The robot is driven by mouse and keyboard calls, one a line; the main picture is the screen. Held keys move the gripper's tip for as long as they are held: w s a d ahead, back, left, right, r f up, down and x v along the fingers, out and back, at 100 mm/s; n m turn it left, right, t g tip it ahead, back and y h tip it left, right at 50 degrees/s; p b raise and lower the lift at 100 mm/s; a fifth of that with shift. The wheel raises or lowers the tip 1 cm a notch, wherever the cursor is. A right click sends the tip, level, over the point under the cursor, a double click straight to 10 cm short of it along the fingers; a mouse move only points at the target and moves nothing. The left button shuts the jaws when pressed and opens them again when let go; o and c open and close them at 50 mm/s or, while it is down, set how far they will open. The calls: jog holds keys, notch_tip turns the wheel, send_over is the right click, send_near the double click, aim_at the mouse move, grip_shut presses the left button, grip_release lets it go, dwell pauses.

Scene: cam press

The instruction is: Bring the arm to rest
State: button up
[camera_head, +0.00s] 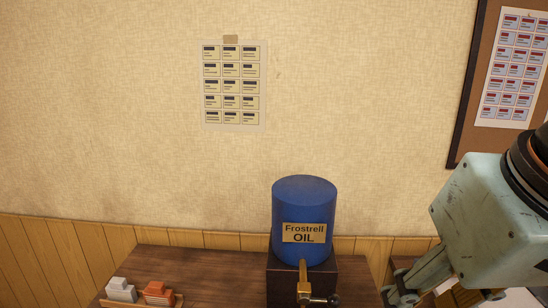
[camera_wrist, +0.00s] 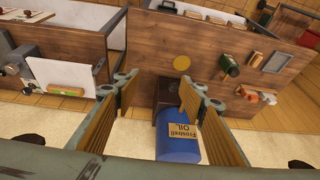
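My gripper (camera_head: 405,292) is at the lower right of the head view, raised on my pale green arm and cut by the picture's edge. In the wrist view my gripper (camera_wrist: 158,88) shows two ribbed fingers set wide apart with nothing held between them. A blue oil drum labelled Frostrell OIL (camera_head: 303,212) stands on a dark box (camera_head: 284,284) left of my gripper. A brass tap (camera_head: 304,282) sits at the drum's front.
A brown wooden table (camera_head: 215,276) carries a holder with white and orange blocks (camera_head: 155,292). The wrist view shows a yellow disc (camera_wrist: 181,62), a green item (camera_wrist: 229,66) and a white panel (camera_wrist: 66,76) on the left. A card sheet (camera_head: 231,85) hangs on the wall.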

jog(key=shift+s+d+f, duration=0.1)
jog(key=shift+s+d, duration=0.1)
jog(key=shift+s, duration=0.35)
jog(key=shift+s+d+f, duration=0.15)
jog(key=shift+s+d, duration=0.05)
jog(key=shift+s, duration=0.35)
jog(key=shift+s+d+f, duration=0.1)
jog(key=shift+s+d, duration=0.1)
jog(key=shift+s, duration=0.35)
jog(key=shift+w, duration=0.1)
